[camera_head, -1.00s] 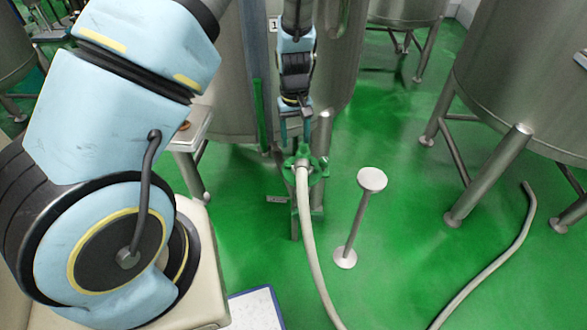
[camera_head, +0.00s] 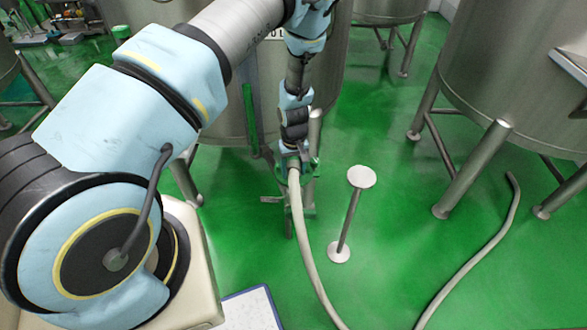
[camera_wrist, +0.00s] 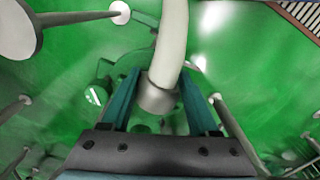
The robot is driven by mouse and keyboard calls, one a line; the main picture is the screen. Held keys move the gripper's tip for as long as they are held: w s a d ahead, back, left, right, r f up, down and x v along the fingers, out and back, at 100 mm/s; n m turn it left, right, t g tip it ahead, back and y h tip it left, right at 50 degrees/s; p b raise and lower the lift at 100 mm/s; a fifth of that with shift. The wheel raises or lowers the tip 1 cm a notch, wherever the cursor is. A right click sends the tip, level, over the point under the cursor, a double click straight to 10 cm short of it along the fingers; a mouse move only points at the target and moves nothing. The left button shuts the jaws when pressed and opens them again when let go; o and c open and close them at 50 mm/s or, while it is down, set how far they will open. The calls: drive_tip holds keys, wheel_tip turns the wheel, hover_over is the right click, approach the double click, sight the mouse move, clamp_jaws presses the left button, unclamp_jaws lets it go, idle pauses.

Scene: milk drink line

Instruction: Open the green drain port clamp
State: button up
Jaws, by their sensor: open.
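The green drain port clamp (camera_head: 314,166) sits at the top end of a pale hose (camera_head: 300,232), below the steel tank in the head view. My gripper (camera_head: 292,150) is right at the clamp and partly hides it. In the wrist view, my gripper (camera_wrist: 158,76) has its two teal fingers apart, one on each side of the hose's grey collar (camera_wrist: 157,97). Green clamp parts (camera_wrist: 108,68) show beyond the left finger. I cannot tell whether the fingers touch the clamp.
A steel post with a round top (camera_head: 361,177) stands right of the hose. A large tank (camera_head: 510,70) on legs stands at the right, with another hose (camera_head: 478,267) on the floor. The green floor between them is clear.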

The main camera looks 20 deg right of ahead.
drive_tip(key=shift+f, duration=0.25)
clamp_jaws()
idle(0.4)
idle(0.9)
